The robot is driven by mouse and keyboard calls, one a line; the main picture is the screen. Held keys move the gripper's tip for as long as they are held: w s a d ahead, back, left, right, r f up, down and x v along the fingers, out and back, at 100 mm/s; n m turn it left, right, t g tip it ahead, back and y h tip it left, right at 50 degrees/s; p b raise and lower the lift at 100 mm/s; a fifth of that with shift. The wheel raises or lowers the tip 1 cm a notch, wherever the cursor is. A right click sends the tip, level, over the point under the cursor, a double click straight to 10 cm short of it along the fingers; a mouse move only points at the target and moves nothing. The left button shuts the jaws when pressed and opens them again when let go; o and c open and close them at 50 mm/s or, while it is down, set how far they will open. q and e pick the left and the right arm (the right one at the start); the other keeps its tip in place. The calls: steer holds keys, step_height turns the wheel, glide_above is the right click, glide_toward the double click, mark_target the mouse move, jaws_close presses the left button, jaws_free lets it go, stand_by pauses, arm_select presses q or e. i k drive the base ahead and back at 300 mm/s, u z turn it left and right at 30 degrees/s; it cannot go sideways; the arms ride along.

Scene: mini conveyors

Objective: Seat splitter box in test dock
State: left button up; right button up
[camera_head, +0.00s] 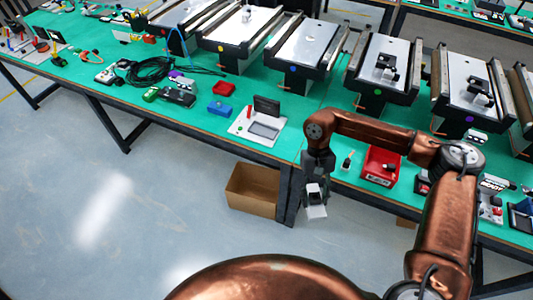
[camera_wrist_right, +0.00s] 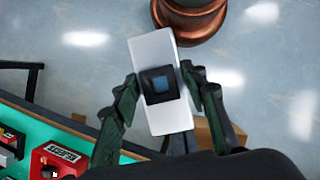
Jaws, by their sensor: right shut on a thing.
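The splitter box (camera_wrist_right: 160,114) is a white oblong block with a black square and a blue patch on its face. In the right wrist view it lies between the two dark fingers of my right gripper (camera_wrist_right: 156,95), which is shut on it. In the head view my right gripper (camera_head: 316,192) hangs in front of the table's edge, and the white box (camera_head: 316,211) shows below it, off the table. What looks like the test dock (camera_head: 257,130), a white plate with a grey recess and a dark upright panel, sits on the table to the gripper's upper left. My left gripper is out of view.
Mini conveyors (camera_head: 305,45) line the back. A cardboard box (camera_head: 252,190) stands on the floor.

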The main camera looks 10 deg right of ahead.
mark_target(264, 127)
steer(key=u, duration=1.05)
steer(key=i, duration=1.15)
steer(key=z, duration=0.35)
steer(key=i, duration=0.85)
steer(key=z, duration=0.75)
